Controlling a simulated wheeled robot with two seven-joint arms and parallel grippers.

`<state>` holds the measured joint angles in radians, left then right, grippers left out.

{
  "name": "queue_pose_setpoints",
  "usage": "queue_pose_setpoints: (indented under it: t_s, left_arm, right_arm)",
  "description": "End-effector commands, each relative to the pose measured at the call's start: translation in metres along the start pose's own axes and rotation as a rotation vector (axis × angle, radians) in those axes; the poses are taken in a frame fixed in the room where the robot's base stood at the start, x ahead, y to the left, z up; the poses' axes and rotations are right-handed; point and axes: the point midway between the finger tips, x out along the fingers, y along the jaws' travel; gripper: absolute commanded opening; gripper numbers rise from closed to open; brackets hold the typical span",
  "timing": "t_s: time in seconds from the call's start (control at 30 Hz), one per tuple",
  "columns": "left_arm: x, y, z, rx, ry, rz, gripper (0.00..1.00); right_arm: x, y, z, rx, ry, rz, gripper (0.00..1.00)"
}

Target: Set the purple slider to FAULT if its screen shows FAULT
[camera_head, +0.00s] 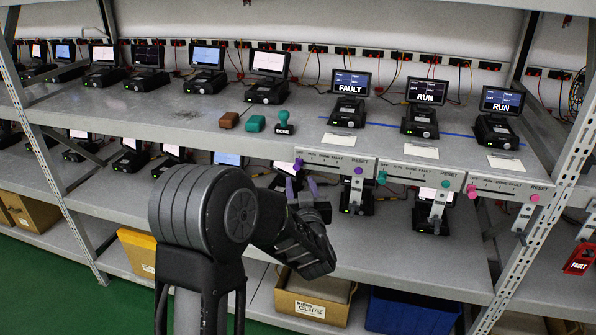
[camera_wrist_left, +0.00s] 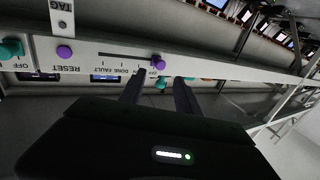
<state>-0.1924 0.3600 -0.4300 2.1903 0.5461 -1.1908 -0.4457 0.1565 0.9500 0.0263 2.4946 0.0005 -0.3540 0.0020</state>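The screen (camera_head: 350,83) above the purple control strip reads FAULT. The purple slider knob (camera_head: 298,164) is at the left end of its slot on the shelf edge. In the left wrist view, which is upside down, the purple slider knob (camera_wrist_left: 158,62) is at the right end of the slot, away from the FAULT label. The purple RESET button (camera_head: 358,170) is at the strip's right end. My left gripper (camera_head: 302,188) is open, its two fingers apart just below the knob; no contact shows. My right gripper is not in view.
Teal (camera_head: 382,177) and pink (camera_head: 471,190) slider knobs sit on strips to the right; their screens read RUN. Stamps (camera_head: 284,124) stand on the shelf above. Tags hang from the shelf edge near the strips. A lower shelf with devices lies below.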

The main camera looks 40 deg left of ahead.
Motion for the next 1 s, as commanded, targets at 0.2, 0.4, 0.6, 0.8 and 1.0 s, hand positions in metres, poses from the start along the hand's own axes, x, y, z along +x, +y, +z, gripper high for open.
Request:
queue_pose_setpoints:
  t_s: [0.2, 0.4, 0.6, 0.8, 1.0]
  left_arm:
    - [0.033, -0.001, -0.002, 0.002, 0.0, -0.002, 0.39]
    - [0.06, -0.001, -0.001, 0.001, -0.001, -0.001, 0.39]
    - [0.067, 0.0, 0.0, 0.0, -0.001, 0.0, 0.39]
    - [0.066, 0.0, 0.001, 0.0, -0.001, 0.0, 0.37]
    - [0.066, 0.0, 0.001, 0.0, -0.001, 0.001, 0.21]
  right_arm:
    - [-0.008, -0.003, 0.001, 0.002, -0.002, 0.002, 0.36]
    - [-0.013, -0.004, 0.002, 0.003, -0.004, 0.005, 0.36]
    - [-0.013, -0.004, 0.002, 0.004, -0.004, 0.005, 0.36]
    - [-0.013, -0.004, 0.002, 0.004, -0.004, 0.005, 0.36]
    - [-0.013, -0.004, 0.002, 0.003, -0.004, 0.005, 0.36]
